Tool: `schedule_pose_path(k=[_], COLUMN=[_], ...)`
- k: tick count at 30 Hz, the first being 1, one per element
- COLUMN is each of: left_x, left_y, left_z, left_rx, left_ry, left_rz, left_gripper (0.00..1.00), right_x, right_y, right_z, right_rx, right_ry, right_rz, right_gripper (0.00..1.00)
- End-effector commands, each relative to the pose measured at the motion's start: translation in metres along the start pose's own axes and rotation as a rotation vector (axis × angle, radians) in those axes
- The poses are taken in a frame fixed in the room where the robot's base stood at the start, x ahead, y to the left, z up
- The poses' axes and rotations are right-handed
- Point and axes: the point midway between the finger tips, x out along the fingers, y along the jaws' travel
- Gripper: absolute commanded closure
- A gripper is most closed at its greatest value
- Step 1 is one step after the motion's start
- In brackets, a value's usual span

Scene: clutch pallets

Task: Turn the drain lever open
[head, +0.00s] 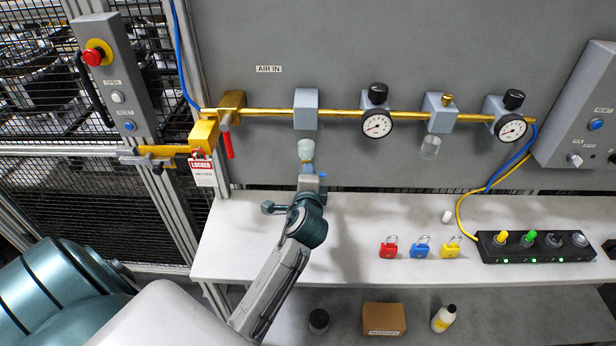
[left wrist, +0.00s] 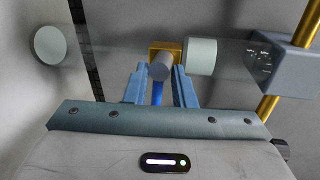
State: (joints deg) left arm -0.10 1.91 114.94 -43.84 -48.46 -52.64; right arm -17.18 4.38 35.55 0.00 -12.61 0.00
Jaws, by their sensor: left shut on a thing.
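The air filter unit (head: 306,108) sits on the brass pipe, with a pale bowl (head: 305,149) hanging below it. My left gripper (head: 309,174) is right under the bowl, at the drain. In the left wrist view its two blue fingers (left wrist: 160,88) stand on either side of a small grey cylinder with a blue lever (left wrist: 157,94) below it. The gripper is shut on the lever. A brass fitting (left wrist: 166,49) is just beyond, beside the pale bowl (left wrist: 201,57). The fingers partly hide the lever, so its exact angle is hard to tell. My right gripper is out of view.
A red-handled valve (head: 227,140) with a locked tag (head: 202,172) is to the left. Two gauges (head: 377,125) and a regulator (head: 440,112) are to the right. Red, blue and yellow padlocks (head: 421,247) lie on the white shelf (head: 345,262) below.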

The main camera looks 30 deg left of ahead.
Motion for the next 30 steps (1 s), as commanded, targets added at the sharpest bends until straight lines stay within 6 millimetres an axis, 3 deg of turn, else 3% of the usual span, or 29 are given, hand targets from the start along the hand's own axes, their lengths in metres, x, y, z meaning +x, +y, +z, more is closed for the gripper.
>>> schedule_pose_path(k=[22,23,24,30], left_x=[0.0001,0.0001,0.0000,0.0000], left_y=[0.0031,0.0031,0.0031,0.0014], left_z=[-0.0002,-0.0002,-0.0001,0.0000], left_rx=[-0.088,-0.088,-0.088,-0.087], left_ry=[0.018,0.018,0.018,0.018], left_rz=[0.008,0.008,0.008,0.004], left_gripper=[1.00,0.75,0.68,0.68], right_x=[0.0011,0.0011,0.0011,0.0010], right_y=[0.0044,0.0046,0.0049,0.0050], right_z=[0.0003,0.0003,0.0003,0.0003], right_rx=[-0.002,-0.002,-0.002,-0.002], right_ry=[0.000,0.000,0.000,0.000], right_rz=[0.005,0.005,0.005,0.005], right_gripper=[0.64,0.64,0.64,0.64])
